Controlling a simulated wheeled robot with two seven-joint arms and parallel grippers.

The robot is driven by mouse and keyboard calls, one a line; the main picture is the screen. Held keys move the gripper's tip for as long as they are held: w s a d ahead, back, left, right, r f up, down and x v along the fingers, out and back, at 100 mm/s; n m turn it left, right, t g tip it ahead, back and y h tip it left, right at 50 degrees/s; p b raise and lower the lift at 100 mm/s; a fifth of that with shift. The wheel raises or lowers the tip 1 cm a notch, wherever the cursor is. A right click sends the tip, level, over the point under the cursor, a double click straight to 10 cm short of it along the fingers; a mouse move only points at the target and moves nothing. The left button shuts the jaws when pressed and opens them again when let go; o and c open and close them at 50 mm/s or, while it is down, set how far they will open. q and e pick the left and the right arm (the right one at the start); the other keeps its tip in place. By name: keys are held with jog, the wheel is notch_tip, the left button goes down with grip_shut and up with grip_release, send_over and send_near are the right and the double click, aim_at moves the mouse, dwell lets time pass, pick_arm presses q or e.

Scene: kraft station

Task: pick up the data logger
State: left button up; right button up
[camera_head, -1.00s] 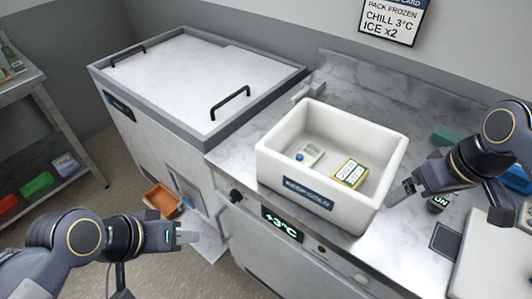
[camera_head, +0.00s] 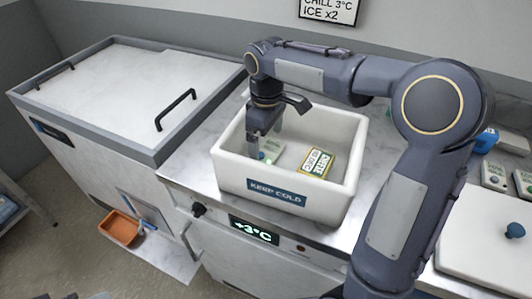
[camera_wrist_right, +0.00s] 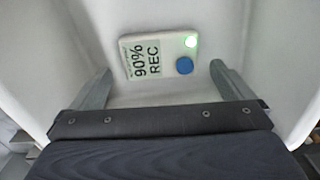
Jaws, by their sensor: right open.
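The data logger (camera_head: 272,151) is a small pale device with a blue button. It lies on the floor of the white KEEP COLD box (camera_head: 341,199), towards its left side. In the right wrist view the data logger (camera_wrist_right: 158,54) shows "90% REC", a lit green light and the blue button. My right gripper (camera_head: 264,142) reaches down into the box, above the logger. In the right wrist view its open fingers (camera_wrist_right: 161,75) stand apart to the left and right of the logger, with nothing between them gripped. My left gripper is not in view.
A yellow-edged, green-lettered pack (camera_head: 317,163) lies in the box, right of the logger. The box walls surround the gripper. Similar pale devices (camera_head: 494,176) lie on the counter at right, near a white board (camera_head: 480,245). A lidded chest (camera_head: 120,90) stands left.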

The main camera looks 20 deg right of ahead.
aim_at(267, 150)
jog(key=shift+f, duration=1.55)
jog(key=c, duration=0.9)
jog(key=shift+r, duration=0.15)
